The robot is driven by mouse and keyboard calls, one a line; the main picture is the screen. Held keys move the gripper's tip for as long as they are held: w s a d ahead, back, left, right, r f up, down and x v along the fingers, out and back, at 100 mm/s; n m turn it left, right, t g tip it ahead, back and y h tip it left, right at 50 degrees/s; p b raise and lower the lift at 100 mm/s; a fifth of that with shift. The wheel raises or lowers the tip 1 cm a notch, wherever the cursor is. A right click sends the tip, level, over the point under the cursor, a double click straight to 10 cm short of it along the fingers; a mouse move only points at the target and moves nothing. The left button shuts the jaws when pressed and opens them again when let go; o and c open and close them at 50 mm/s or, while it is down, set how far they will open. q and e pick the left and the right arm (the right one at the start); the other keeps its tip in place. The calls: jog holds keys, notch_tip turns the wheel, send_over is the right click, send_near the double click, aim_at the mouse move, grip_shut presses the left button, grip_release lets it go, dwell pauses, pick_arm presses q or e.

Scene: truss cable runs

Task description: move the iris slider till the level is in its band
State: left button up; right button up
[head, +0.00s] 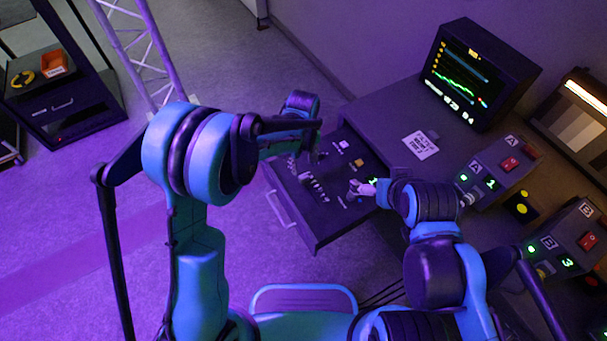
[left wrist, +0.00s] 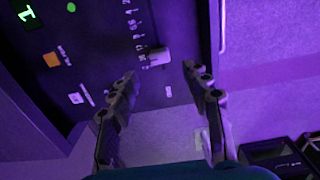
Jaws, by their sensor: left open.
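The slider with a pale block knob (left wrist: 158,57) sits at one end of a row of white marks on the dark control panel (left wrist: 105,50); its label is not legible. My left gripper (left wrist: 159,71) is open, with one finger on each side of the knob's line and the knob just beyond the fingertips. I see no clear contact. In the head view the left gripper hangs over the panel's left part, and the panel (head: 335,215) shows the row of marks. My right gripper (head: 362,188) is over the panel's right side; its jaw state is unclear.
The panel also carries an orange button (left wrist: 51,60), a white button (left wrist: 75,98) and a green digit (left wrist: 28,14). A monitor (head: 468,75) shows blue lines and a green trace. Boxes with red switches (head: 510,164) stand at right. A drawer handle (head: 282,210) juts out in front.

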aim_at(303, 176)
pick_arm(q)
notch_tip(303, 176, down, 8)
jog(key=b, duration=0.3)
jog(key=shift+r, duration=0.1)
